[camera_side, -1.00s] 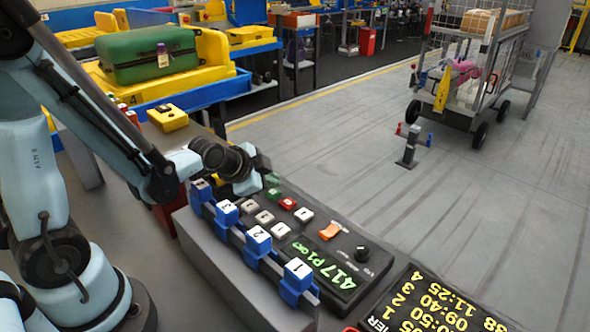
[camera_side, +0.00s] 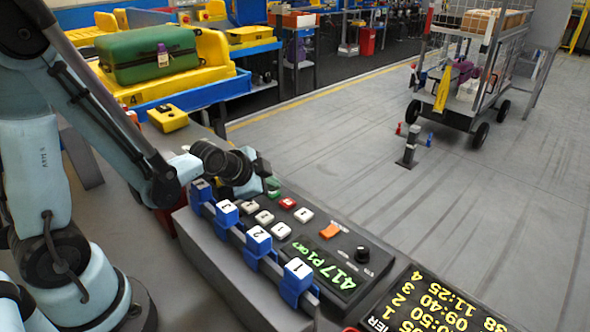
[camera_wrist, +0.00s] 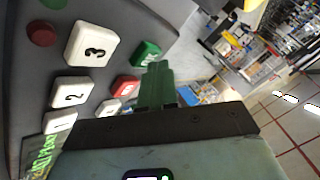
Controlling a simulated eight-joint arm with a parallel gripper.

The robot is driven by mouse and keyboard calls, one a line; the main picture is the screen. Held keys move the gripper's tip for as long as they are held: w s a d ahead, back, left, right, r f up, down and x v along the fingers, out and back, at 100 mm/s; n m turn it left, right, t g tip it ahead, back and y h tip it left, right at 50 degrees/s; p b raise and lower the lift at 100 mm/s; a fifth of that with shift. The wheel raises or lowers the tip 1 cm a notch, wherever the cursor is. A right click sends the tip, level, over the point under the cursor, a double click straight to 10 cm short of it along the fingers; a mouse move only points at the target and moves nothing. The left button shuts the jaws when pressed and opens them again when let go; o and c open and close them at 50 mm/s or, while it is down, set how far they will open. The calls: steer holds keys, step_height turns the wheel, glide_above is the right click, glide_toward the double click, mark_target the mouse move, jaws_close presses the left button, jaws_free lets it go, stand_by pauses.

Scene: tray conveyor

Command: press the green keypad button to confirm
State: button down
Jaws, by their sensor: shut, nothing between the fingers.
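The keypad panel (camera_side: 315,228) lies at the front of the bench. Its green button (camera_side: 273,193) is at the far end, beside the red button (camera_side: 287,203). In the wrist view the green button (camera_wrist: 147,52) sits above the red button (camera_wrist: 125,86), near white keys 3, 2 and 1. My gripper (camera_side: 270,182) is shut and empty, its green fingers close over the green button. In the wrist view my gripper's fingertips (camera_wrist: 157,66) overlap the button's lower edge. I cannot tell whether they touch it.
A rail with several blue numbered blocks (camera_side: 258,240) runs along the keypad's near side. An orange switch (camera_side: 330,231) and a black knob (camera_side: 362,254) stand at the panel's right. A yellow box (camera_side: 167,118) and a green suitcase (camera_side: 150,55) are behind.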

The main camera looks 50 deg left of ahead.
mark_target(270, 195)
steer(key=shift+f, duration=0.2)
steer(key=shift+r, duration=0.15)
stand_by(0.3)
steer(key=shift+r, duration=0.75)
steer(key=shift+r, duration=2.5)
steer(key=s+d+r+n+g+h, duration=0.1)
steer(key=s+d+r+n+g, duration=0.1)
steer(key=s+d+n, duration=0.2)
steer(key=shift+s+r+n, duration=0.3)
steer(key=shift+s+n, duration=1.6)
steer(key=shift+s, duration=1.15)
steer(key=shift+d, duration=0.1)
